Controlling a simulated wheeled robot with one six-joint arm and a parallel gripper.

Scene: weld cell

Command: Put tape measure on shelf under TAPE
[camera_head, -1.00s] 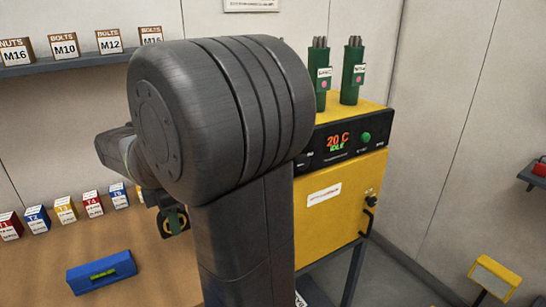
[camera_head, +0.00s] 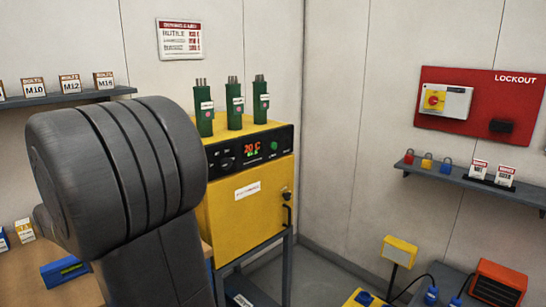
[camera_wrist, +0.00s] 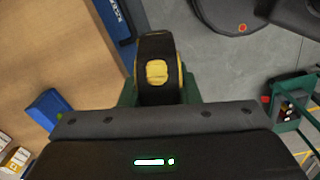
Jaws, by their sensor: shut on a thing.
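The tape measure (camera_wrist: 158,72), black with a yellow centre, is in my gripper (camera_wrist: 159,90) in the wrist view. The dark green jaws are shut on its sides. Below it, the tape measure seems clear of the wooden bench (camera_wrist: 62,65), over or near its right edge, with grey floor beyond. In the head view my arm hides the gripper and the tape measure. No TAPE label or shelf marked with it shows in any view.
A yellow oven (camera_head: 250,195) with green canisters stands on a stand right of the bench. A red lockout board (camera_head: 480,105) hangs above a small shelf (camera_head: 470,185) with padlocks. A blue spirit level (camera_head: 65,271) lies on the bench. Floor (camera_head: 325,275) shows between oven and right wall.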

